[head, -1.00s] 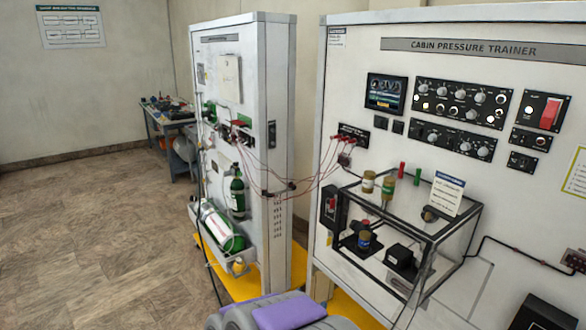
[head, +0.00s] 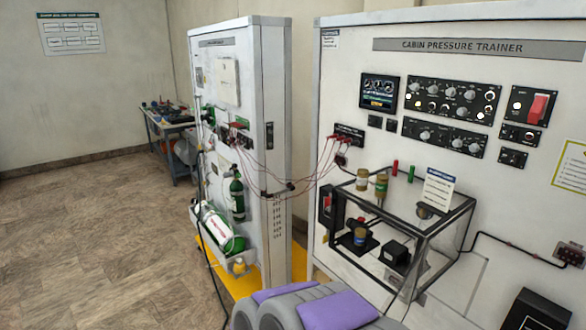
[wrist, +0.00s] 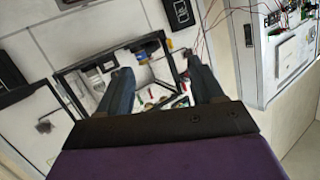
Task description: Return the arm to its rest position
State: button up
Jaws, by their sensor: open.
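My gripper (wrist: 162,82) shows in the wrist view with its two dark fingers spread apart and nothing between them. The black frame of the clear box (wrist: 108,50) on the trainer panel shows beyond and between the fingers; I cannot tell the distance. In the head view, grey and purple links of my arm (head: 338,309) show at the bottom edge, low in front of the panels. My gripper's fingers are not seen in the head view.
The cabin pressure trainer panel (head: 350,85) stands at right, with the clear box (head: 447,222) jutting out. Another panel (head: 272,75) holds green cylinders (head: 222,236). Thin red cables (head: 262,168) span between them. A workbench (head: 172,125) stands behind. Floor at left (head: 90,240) is clear.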

jog(key=s+a+r+n+g+y+b, duration=0.1)
jog(key=s+a+r+n+g+y, duration=0.4)
jog(key=y, duration=0.4)
jog(key=s+d+g+h, duration=0.1)
jog(key=s+d+g, duration=0.2)
jog(key=s+d, duration=0.3)
jog(key=s+d+f+n+g+h+b, duration=0.1)
jog(key=s+d+g, duration=0.3)
jog(key=s, duration=1.3)
jog(key=s+d+f+g+h, duration=0.1)
jog(key=s+d+g, duration=0.2)
jog(key=s+d, duration=0.5)
jog(key=s, duration=0.3)
jog(key=shift+s+n+g+b, duration=0.3)
jog(key=shift+b, duration=0.05)
jog(key=shift+d, duration=0.4)
jog(key=shift+a, duration=0.2)
